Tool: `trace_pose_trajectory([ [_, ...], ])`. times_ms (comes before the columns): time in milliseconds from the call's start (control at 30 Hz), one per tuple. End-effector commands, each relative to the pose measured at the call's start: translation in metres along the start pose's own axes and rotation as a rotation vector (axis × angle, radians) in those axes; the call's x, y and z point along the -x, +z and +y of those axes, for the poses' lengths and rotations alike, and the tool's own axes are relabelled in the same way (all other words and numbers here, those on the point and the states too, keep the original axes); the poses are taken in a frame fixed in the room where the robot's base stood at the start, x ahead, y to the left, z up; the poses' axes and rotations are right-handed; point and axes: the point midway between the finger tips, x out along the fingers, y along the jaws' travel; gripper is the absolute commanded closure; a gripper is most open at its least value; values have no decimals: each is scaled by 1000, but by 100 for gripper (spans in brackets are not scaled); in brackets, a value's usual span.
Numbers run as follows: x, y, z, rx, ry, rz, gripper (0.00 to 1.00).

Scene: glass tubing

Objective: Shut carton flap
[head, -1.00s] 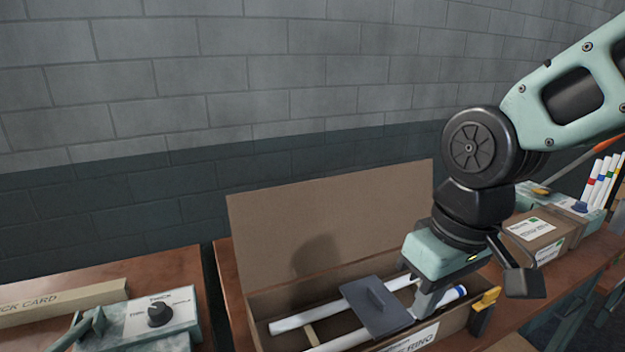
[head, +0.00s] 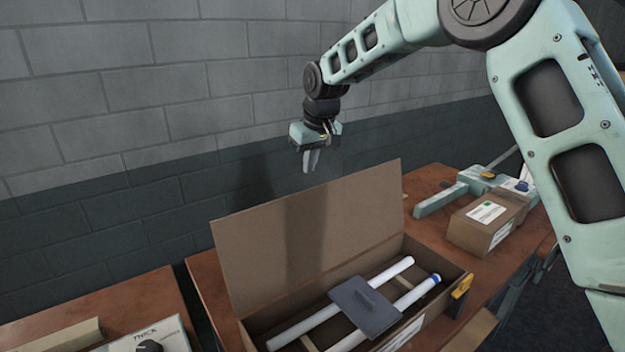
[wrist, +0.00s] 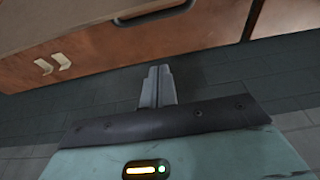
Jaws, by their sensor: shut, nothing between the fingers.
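The open brown carton (head: 449,275) sits on the wooden bench. Its large flap (head: 312,232) stands up along the back side, leaning slightly backward. In the wrist view the closed fingers (wrist: 157,88) show against the tiled floor, with nothing held.
A smaller labelled carton (head: 487,222) and a pale green device (head: 465,187) are on the bench to the right. A yellow-and-black clamp (head: 460,290) is at the open carton's right end. The brick wall (head: 110,130) stands behind.

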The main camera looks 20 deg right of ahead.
Motion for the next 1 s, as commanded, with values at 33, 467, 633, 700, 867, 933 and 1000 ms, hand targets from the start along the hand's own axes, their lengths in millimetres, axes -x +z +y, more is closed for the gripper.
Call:
trace_pose_trajectory([
  [33, -9, 0, 0, 0, -1, -5, 100],
  [467, -39, 26, -1, 0, 0, 0, 100],
  [633, -38, 36, -1, 1, -1, 1, 100],
  [700, -38, 37, -1, 1, -1, 1, 100],
  [867, -38, 38, -1, 1, -1, 2, 100],
  [933, -38, 38, -1, 1, -1, 2, 100],
  [1000, -38, 38, -1, 0, -1, 2, 100],
])
